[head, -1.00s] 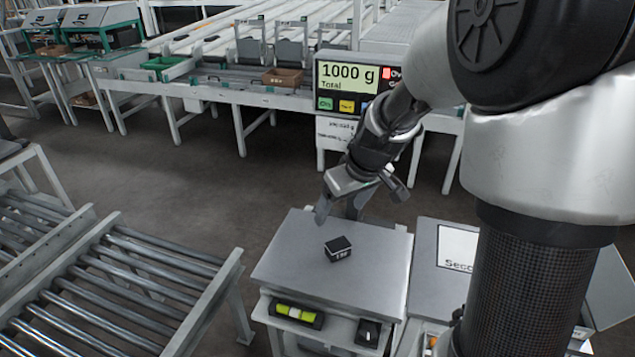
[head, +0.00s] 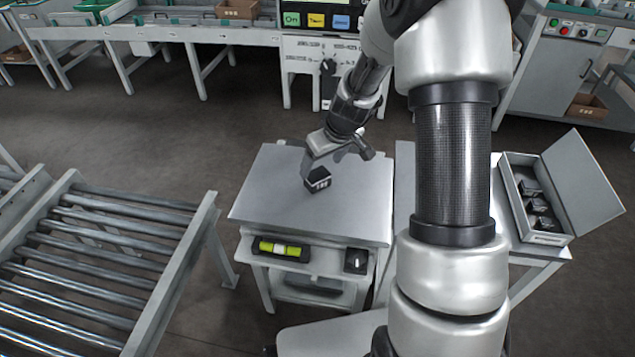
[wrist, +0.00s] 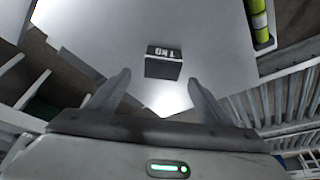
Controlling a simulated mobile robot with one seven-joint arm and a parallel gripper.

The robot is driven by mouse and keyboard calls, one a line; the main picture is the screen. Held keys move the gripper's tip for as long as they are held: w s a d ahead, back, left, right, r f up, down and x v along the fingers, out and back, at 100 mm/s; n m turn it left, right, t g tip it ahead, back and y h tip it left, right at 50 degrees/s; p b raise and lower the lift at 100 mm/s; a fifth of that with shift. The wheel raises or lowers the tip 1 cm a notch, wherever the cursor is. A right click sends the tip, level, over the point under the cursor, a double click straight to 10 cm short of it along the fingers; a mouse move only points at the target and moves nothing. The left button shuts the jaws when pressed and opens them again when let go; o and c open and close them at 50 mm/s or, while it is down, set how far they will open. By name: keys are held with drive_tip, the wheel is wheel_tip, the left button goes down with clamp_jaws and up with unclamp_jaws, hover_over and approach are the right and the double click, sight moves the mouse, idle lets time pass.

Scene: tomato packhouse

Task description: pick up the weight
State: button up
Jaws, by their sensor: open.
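The weight is a small black block (head: 318,180) with pale lettering on one side. It sits on the grey metal scale plate (head: 268,205), right of the plate's middle. In the wrist view the weight (wrist: 163,63) lies upside down in the picture, ahead of and between the fingertips, apart from both. My gripper (head: 325,163) is just behind and above the weight in the head view. In the wrist view my gripper (wrist: 158,85) shows its two fingers spread wide with nothing between them. The far finger is partly hidden in the head view.
An open grey case (head: 544,238) with several dark blocks stands at the right. A roller conveyor (head: 95,250) is at the left. A yellow-green level vial (head: 280,249) is on the scale's front. The plate around the weight is clear.

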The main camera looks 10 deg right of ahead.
sight(318, 174)
drive_tip(key=shift+s+b+x, duration=0.15)
drive_tip(key=shift+b+x, duration=0.3)
drive_tip(key=shift+x, duration=1.1)
drive_tip(key=shift+s+b+x, duration=0.1)
drive_tip(key=shift+b+x, duration=0.3)
drive_tip(key=shift+x, duration=1.2)
